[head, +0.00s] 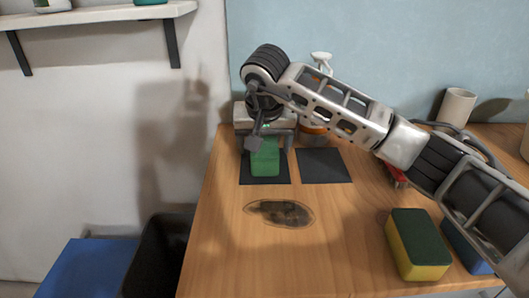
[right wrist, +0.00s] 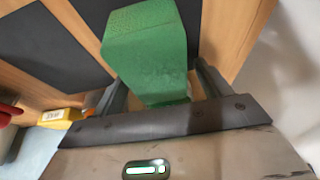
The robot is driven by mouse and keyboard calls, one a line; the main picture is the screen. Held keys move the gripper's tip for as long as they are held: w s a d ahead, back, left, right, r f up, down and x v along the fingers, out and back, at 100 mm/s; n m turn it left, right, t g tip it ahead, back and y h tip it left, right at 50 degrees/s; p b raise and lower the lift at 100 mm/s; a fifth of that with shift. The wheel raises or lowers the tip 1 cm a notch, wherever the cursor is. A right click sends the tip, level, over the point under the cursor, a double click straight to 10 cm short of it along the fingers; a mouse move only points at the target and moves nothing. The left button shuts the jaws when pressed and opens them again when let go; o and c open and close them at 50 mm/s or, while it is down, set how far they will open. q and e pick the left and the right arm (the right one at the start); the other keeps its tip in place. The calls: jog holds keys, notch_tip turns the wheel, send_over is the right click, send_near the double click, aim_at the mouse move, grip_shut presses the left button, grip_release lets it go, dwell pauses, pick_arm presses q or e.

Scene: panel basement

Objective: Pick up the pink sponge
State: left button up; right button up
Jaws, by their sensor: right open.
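I cannot make out a pink sponge in either view. A green block, perhaps a sponge (head: 265,158), is on the left black square mat (head: 248,178). It also shows close up in the right wrist view (right wrist: 150,60). My right gripper (head: 265,142) is over this green block, with its open fingers on either side of it. I cannot tell whether the fingers touch it. A yellow sponge with a dark green top (head: 418,243) stands at the front right of the table. My left gripper is not in view.
A second black mat (head: 323,165) is bare. A blue item (head: 465,245) and a small red thing (head: 396,176) are partly hidden by my right arm. A white cup (head: 456,106) stands at the back. A dark bin (head: 160,255) is left of the wooden table (head: 330,260).

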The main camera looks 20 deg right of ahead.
jog(key=c, duration=1.1)
jog(key=shift+r, duration=0.1)
